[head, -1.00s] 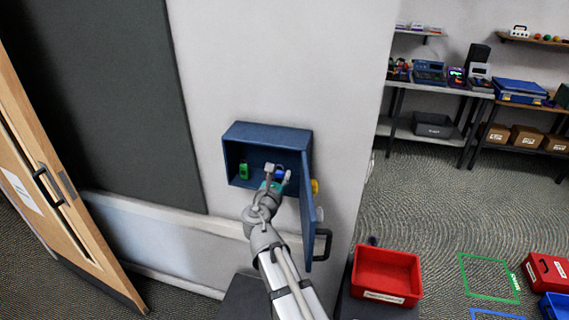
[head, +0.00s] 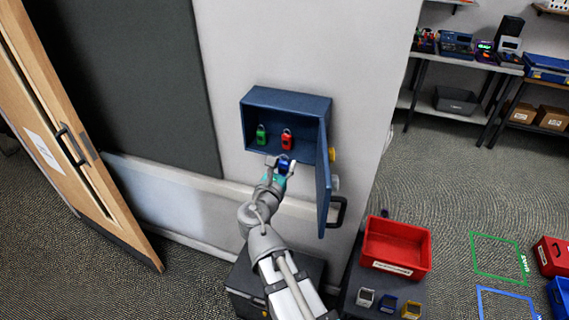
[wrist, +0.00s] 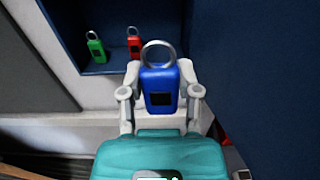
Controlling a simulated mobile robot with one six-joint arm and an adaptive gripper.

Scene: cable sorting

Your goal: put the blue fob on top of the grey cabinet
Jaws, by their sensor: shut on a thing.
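My gripper (head: 281,168) is shut on the blue fob (head: 284,164), just in front of and below the open blue wall cabinet (head: 291,100). In the wrist view the blue fob (wrist: 160,75) stands upright between the two fingers of my gripper (wrist: 160,96), its metal ring on top. A dark grey cabinet (head: 242,277) stands low against the wall, below my arm. My arm hides part of its top.
A green fob (head: 261,135) and a red fob (head: 286,141) stay inside the wall cabinet. Its door (head: 323,180) hangs open close to my gripper's right. A red bin (head: 396,245) and small coloured holders (head: 387,303) sit on a dark surface at lower right.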

